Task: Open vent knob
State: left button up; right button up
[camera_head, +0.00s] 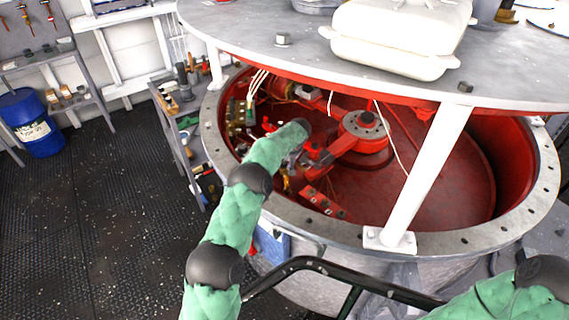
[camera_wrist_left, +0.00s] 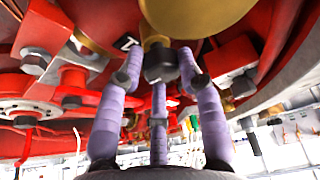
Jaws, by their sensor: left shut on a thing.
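The vent knob (camera_wrist_left: 160,64) is a small dark, faceted knob below a round brass-coloured part, in the left wrist view. My left gripper (camera_wrist_left: 159,78) has its purple-grey fingers closed around the knob. In the head view my left arm reaches over the rim into the red vessel (camera_head: 440,190). There the fingers and the knob are hidden or too small to make out. My right arm shows only as a green sleeve at the lower right, and its gripper is out of frame.
A grey round lid plate (camera_head: 300,55) stands above the vessel on white posts (camera_head: 430,175). A red hub with an arm (camera_head: 362,130) and several fittings crowd the inside. A black rail (camera_head: 330,268) crosses in front. A blue drum (camera_head: 32,122) stands far left; the dark floor is open.

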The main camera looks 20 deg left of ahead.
pick_arm(q)
jog(key=shift+w+a+r, duration=0.2)
jog(key=shift+a+r, duration=0.2)
jog(key=shift+r, duration=0.15)
jog(key=o, duration=1.1)
jog(key=shift+s+d+f, duration=0.1)
jog(key=shift+f, duration=0.2)
jog(key=shift+d+r, duration=0.1)
jog(key=v, duration=1.1)
jog(key=shift+s+r, duration=0.15)
jog(key=shift+r, duration=0.2)
